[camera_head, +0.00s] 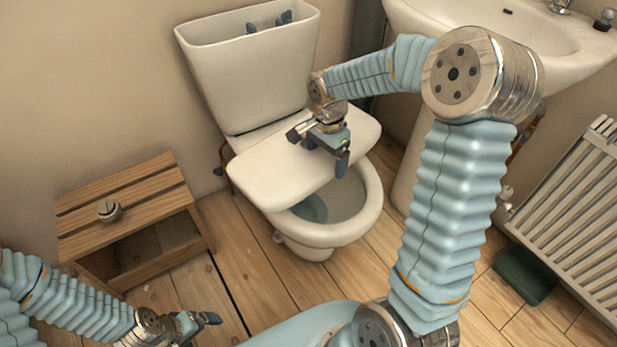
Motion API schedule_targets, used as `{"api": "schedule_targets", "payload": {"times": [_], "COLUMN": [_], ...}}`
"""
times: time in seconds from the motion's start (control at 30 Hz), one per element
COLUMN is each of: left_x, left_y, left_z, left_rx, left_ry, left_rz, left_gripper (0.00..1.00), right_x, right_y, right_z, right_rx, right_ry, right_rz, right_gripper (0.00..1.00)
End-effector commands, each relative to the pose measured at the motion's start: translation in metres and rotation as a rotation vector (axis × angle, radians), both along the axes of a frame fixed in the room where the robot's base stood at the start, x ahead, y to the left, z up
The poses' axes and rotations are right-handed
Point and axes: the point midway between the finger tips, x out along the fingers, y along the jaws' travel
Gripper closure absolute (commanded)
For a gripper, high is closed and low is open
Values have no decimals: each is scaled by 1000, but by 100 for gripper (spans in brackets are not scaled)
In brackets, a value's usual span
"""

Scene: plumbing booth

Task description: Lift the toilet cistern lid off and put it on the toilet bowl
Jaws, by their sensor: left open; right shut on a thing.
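The white cistern lid (272,172) lies roughly flat over the rear of the toilet bowl (368,205), whose front opening stays uncovered. I cannot tell whether the lid rests on the bowl or is held just above it. My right gripper (320,150) comes from above and is shut on the lid, covering part of its top. The cistern (255,85) behind is open at the top, with dark fittings showing inside. My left gripper (200,322) is open and empty at the bottom left, over the floor and away from the toilet.
A slatted wooden stool (125,200) stands at the left with a round metal button (108,210) on top. A washbasin (490,25) is at the upper right. A white radiator (575,215) and a dark green object (525,275) are at the right. Floorboards (215,225) between stool and toilet are clear.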

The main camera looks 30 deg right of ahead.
Motion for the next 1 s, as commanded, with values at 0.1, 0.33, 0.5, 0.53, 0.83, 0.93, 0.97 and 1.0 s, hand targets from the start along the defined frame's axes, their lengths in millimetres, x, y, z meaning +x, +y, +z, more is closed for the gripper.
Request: {"api": "schedule_targets", "payload": {"times": [0.1, 0.33, 0.5, 0.53, 0.83, 0.93, 0.97, 1.0], "left_x": [1, 1, 2, 2, 3, 3, 3, 2], "left_y": [1, 3, 5, 5, 7, 7, 7, 6], "left_z": [-7, -11, -18, -20, -40, -46, -48, -51], "left_rx": [2, 4, 8, 8, 10, 9, 8, 7], "left_ry": [-2, -3, -3, -4, -3, -4, -3, -2], "left_rz": [3, 6, 8, 9, 13, 13, 12, 12], "left_gripper": [4, 4, 4, 4, 4, 4, 4, 4], "right_x": [1, 0, 0, 0, 0, 0, 0, 0], "right_y": [-9, -12, -12, -12, -12, -12, -12, -12], "right_z": [6, 5, -5, -8, -35, -44, -46, -50], "right_rx": [8, 12, 12, 12, 12, 12, 12, 12], "right_ry": [-12, -11, -11, -11, -10, -11, -11, -11], "right_rz": [-122, -173, -170, -170, -169, -169, -168, -168], "right_gripper": [95, 96, 96, 96, 96, 96, 96, 96]}}
